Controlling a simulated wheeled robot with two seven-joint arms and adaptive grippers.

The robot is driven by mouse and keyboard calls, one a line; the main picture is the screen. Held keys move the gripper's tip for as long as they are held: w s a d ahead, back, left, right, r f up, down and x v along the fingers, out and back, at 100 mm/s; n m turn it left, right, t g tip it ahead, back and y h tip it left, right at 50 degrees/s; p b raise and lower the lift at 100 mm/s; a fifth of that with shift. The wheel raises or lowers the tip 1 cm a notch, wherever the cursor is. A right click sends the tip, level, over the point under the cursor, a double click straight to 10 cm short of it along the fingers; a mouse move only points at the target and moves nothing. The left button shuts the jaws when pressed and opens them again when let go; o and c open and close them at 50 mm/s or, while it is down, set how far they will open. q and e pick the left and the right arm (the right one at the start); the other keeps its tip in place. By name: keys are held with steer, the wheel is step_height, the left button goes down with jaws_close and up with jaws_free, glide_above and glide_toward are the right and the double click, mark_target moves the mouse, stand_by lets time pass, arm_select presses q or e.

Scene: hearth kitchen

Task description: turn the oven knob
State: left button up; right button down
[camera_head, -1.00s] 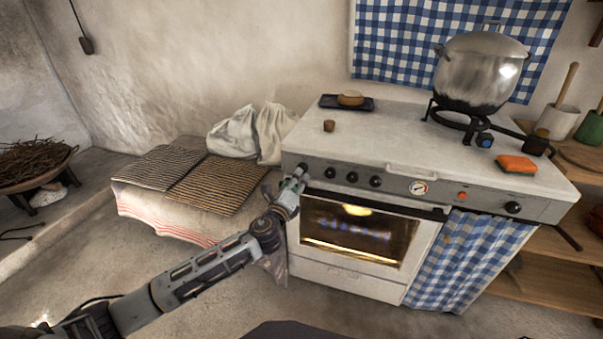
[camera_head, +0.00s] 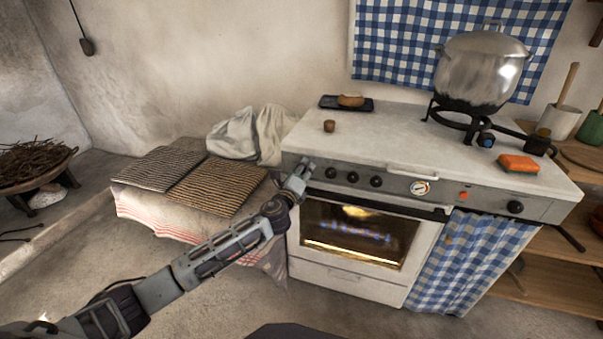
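The white stove's front panel carries several dark knobs. Three stand in a row, the left one (camera_head: 330,172), the middle one (camera_head: 352,177) and the right one (camera_head: 376,181); another knob (camera_head: 515,207) sits far right. My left gripper (camera_head: 304,168) is at the panel's left end, just left of that row. Its fingers cover that part of the panel, so I cannot tell if they touch or hold a knob there, or how far they are open. The oven door (camera_head: 355,236) below is closed, with a glow behind its glass. My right gripper is not in view.
A steel pot (camera_head: 482,70) stands on a burner at the stovetop's right, near an orange sponge (camera_head: 518,163). A door handle bar (camera_head: 380,207) runs below the knobs. A bench with striped mats (camera_head: 215,184) and white sacks (camera_head: 252,135) stands left of the stove.

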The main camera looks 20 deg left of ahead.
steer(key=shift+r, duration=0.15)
arm_select(q)
steer(key=c, duration=1)
steer(key=shift+c, duration=0.2)
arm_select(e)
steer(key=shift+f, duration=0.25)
